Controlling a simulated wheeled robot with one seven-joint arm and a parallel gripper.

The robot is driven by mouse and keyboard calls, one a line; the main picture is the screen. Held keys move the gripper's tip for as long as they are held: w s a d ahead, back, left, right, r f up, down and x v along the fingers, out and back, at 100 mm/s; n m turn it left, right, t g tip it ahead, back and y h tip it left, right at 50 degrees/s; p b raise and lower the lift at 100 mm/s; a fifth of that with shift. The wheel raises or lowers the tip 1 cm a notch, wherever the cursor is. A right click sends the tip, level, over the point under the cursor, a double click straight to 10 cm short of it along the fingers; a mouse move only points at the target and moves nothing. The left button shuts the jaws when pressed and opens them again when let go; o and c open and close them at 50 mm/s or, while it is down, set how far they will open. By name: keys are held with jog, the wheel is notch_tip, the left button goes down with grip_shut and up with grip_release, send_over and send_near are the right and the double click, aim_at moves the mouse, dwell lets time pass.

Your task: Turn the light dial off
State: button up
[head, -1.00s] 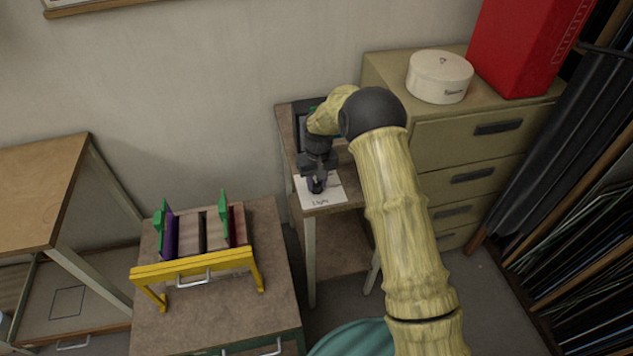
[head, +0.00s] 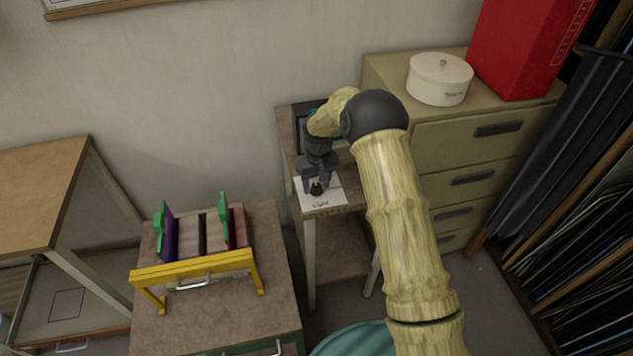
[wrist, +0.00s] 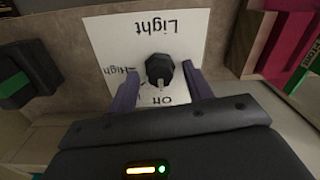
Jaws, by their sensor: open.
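The light dial is a small dark faceted knob (wrist: 160,69) on a white card (wrist: 107,40) marked "Light", "High" and "Off". The lettering is upside down in the wrist view. A pale pointer mark on the knob faces the bottom of that view, close to the "Off" label. In the head view the knob (head: 316,189) is at the front of a small narrow table. My gripper (wrist: 162,88) is open. Its purple fingers stand on either side of the knob, with visible gaps. In the head view my gripper (head: 316,186) is directly over the card.
A dark box-like object (head: 303,120) is behind my wrist on the small table. A drawer cabinet (head: 455,135) with a round white box (head: 440,79) stands right of it. A yellow rack (head: 193,265) with coloured panels is at lower left.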

aim_at(318, 185)
jog(key=shift+r, duration=0.1)
notch_tip(318, 185, up, 17)
jog(key=b, duration=0.2)
jog(key=shift+d+r, duration=0.15)
jog(key=shift+d, duration=0.05)
dwell(0.4)
jog(key=s+d+m+t, duration=0.1)
jog(key=s+d, duration=0.4)
jog(key=s, duration=0.4)
jog(key=s+d+f+m+t, duration=0.1)
jog(key=s+d+m, duration=0.1)
jog(key=s+d, duration=0.4)
jog(key=s+d+m, duration=0.2)
jog(key=s+d, duration=0.4)
jog(key=s, duration=0.6)
jog(key=shift+s+d+f+t+p, duration=0.15)
jog(key=shift+s+f+t+p, duration=0.15)
jog(key=shift+t, duration=0.1)
